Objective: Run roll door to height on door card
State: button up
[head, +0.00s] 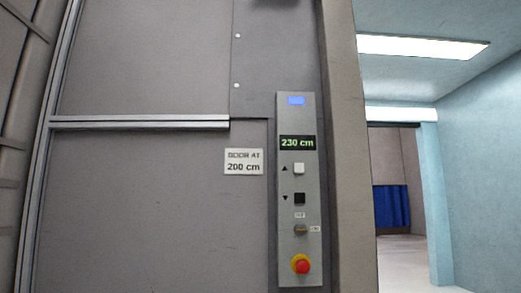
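The door card (244,161) is a small white sign on the grey wall, reading "DOOR AT 200 cm". To its right is a tall grey control panel (313,220). Its display (297,143) reads "230 cm" in light green digits. Below it are a white button (299,169) beside an up arrow and a black button (300,198) beside a down arrow. A blue lit patch (296,100) is at the panel's top. My gripper is not in view.
A grey post (352,200) stands just right of the panel. Beyond it is an open passage with pale blue walls (480,170), a ceiling light (422,46) and a blue curtain (392,207). Ribbed grey surface (20,110) runs along the left edge.

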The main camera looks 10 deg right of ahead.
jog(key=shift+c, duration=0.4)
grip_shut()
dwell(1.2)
